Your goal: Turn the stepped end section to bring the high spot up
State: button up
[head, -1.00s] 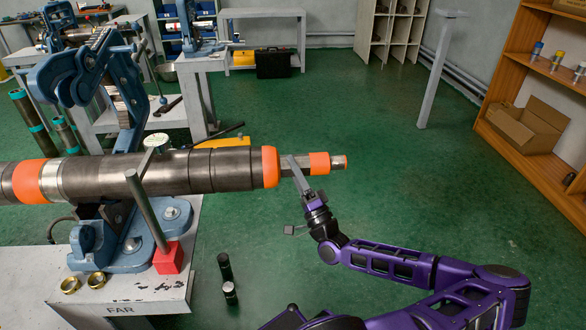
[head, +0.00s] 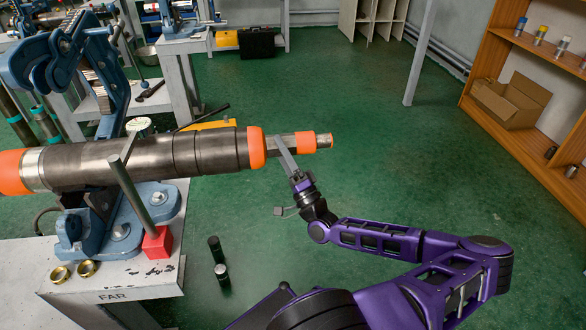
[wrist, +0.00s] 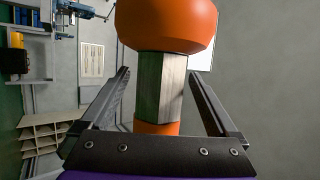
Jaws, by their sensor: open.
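A long grey pipe assembly (head: 120,160) lies level in a blue vise (head: 118,225), its right end overhanging the bench. Past a wide orange collar (head: 257,147) is the narrower stepped end section (head: 283,141), with flat metal faces and an orange band (head: 305,142). My gripper (wrist: 158,74) is open, with one finger on each side of the flat-faced part in the wrist view. Gaps show between both fingers and the metal there. In the head view one finger (head: 285,157) crosses in front of the section; the other is hidden. I cannot make out a high spot.
A red block (head: 157,242) with a slanted grey post stands on the bench, with a round pale dial (head: 138,125) behind the pipe. Green floor right of the pipe is clear.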

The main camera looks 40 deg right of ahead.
jog(key=d+v, duration=0.1)
jog(key=v, duration=1.5)
jog(key=shift+s+a, duration=0.45)
jog(key=shift+f, duration=0.1)
